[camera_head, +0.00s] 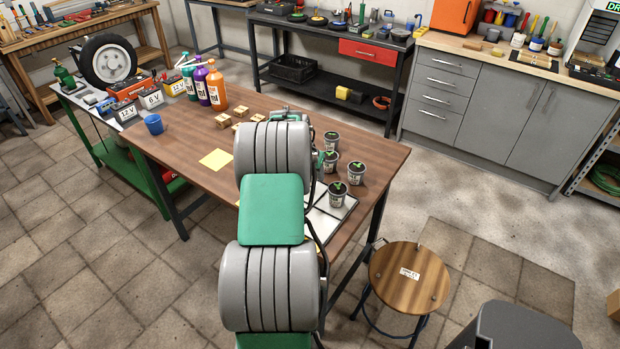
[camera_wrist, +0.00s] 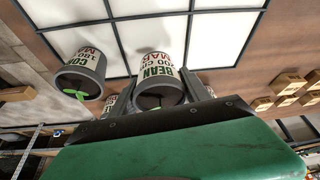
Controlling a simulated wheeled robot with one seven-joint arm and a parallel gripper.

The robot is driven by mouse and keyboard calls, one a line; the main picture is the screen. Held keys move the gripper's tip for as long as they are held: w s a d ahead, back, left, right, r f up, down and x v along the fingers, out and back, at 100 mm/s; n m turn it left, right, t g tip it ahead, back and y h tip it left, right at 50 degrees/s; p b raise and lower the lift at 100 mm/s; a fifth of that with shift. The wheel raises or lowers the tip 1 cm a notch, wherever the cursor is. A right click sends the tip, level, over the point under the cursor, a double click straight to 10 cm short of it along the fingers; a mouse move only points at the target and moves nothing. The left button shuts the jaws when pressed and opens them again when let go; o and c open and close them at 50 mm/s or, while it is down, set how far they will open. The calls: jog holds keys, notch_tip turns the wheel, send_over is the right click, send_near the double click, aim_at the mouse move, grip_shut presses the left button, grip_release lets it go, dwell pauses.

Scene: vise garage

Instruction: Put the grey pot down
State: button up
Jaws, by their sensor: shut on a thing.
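In the wrist view, a grey pot (camera_wrist: 159,88) with a white label reading "BEAN" sits between the fingers of my gripper (camera_wrist: 157,97), which is shut on it. A tray (camera_wrist: 235,28) of white panels in a dark grid lies beyond it; I cannot tell whether the pot touches it. In the head view, small dark pots (camera_head: 338,194) stand at the table's right end, near the tray (camera_head: 322,222). My arm hides most of my gripper there.
The wooden table (camera_head: 190,133) holds small wooden blocks (camera_head: 221,120), a yellow sheet (camera_head: 216,159), a blue cup (camera_head: 153,124) and several bottles (camera_head: 216,88). A round stool (camera_head: 410,275) stands by the right end. Bare tabletop shows at centre left.

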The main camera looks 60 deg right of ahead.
notch_tip(320, 180, down, 3)
jog(key=shift+r+p, duration=0.1)
jog(key=shift+p, duration=0.5)
jog(key=shift+f+b, duration=0.35)
jog(key=shift+f, duration=0.05)
jog(key=o, duration=1.3)
jog(key=shift+o, duration=0.2)
jog(key=shift+r, duration=0.15)
